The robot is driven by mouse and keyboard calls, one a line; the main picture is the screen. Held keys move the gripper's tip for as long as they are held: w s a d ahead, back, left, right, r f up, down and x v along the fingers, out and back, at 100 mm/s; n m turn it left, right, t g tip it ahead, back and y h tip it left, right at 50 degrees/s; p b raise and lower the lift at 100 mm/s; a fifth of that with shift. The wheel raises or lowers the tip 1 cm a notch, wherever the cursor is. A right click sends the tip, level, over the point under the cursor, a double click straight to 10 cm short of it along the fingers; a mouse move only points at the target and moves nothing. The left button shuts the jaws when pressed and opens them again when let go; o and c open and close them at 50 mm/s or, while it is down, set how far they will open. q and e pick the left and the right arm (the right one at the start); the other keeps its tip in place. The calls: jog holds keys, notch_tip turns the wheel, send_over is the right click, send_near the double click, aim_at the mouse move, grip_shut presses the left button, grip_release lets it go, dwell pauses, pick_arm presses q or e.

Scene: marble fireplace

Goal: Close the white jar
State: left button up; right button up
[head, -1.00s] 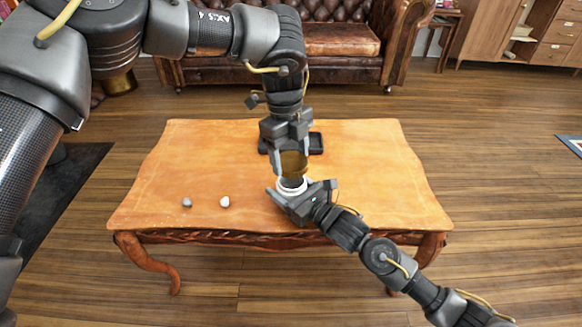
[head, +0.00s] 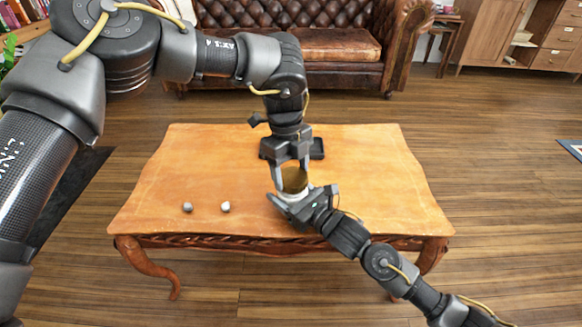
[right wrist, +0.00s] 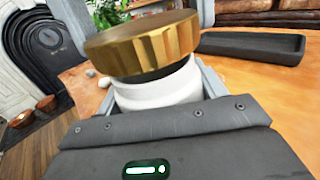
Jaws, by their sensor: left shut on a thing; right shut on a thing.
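The white jar (right wrist: 158,92) stands upright between my right gripper's fingers in the right wrist view. In the head view only a sliver of the jar (head: 287,195) shows. My right gripper (head: 296,197) is shut on the jar from the front right. A gold-brown ribbed lid (right wrist: 150,42) is over the jar's mouth, slightly tilted in the right wrist view. A dark band shows between lid and jar; I cannot tell whether they touch. My left gripper (head: 291,178) points down from above and is shut on the lid (head: 294,180).
The wooden table (head: 370,185) carries a dark tray (head: 316,148) behind the grippers, also seen in the right wrist view (right wrist: 255,47). A grey pebble (head: 187,207) and a whitish pebble (head: 226,206) lie at the front left. The table's right side is clear.

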pick_arm(q)
jog(key=shift+f, duration=0.35)
jog(key=shift+f, duration=0.55)
dwell(0.3)
